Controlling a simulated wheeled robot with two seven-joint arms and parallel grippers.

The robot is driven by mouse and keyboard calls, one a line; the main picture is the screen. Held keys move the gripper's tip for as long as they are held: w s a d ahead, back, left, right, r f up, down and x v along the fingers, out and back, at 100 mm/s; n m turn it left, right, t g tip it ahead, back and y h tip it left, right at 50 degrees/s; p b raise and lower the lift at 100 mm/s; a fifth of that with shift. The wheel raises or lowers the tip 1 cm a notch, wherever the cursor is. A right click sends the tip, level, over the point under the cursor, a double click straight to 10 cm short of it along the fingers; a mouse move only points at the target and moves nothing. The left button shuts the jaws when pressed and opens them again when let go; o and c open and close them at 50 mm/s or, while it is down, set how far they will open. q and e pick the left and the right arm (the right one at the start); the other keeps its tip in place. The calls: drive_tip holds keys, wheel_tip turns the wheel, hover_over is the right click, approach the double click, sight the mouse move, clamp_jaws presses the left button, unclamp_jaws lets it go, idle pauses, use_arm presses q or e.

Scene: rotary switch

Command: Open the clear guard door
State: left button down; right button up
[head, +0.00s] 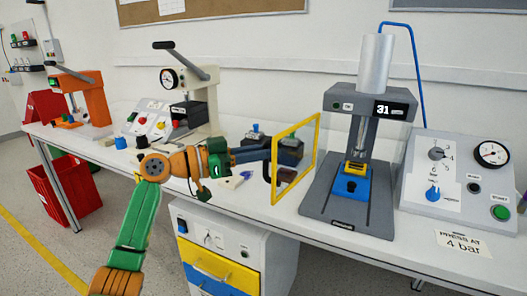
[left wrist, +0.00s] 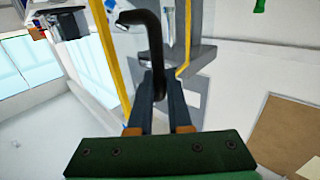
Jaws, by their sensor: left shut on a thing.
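The clear guard door (head: 317,143) has a yellow frame and stands out from the left side of the grey press (head: 378,205), leaving the press front uncovered. Its black handle (head: 267,172) is on the left edge of the frame. My left gripper (head: 266,153) is shut on this handle. In the left wrist view the dark bent handle (left wrist: 154,40) runs down between the fingers of my left gripper (left wrist: 159,90), with the yellow door frame (left wrist: 110,55) beside it. The fingertips partly hide the handle. My right gripper is not in view.
A control box (head: 455,190) with dials, a gauge and a green button stands right of the press. A blue fixture (head: 351,186) sits under the press ram. Dark blue-topped items (head: 288,152) show behind the door. A beige press (head: 200,100) and small parts are farther left.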

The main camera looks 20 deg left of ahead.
use_arm(q)
drive_tip(key=c, duration=1.2)
unclamp_jaws()
drive_tip(key=shift+c, duration=0.2)
drive_tip(key=shift+o, duration=0.6)
drive_tip(key=shift+w+d, duration=0.1)
drive_tip(key=shift+d, duration=0.05)
drive_tip(key=b+v, duration=0.2)
drive_tip(key=v, duration=0.5)
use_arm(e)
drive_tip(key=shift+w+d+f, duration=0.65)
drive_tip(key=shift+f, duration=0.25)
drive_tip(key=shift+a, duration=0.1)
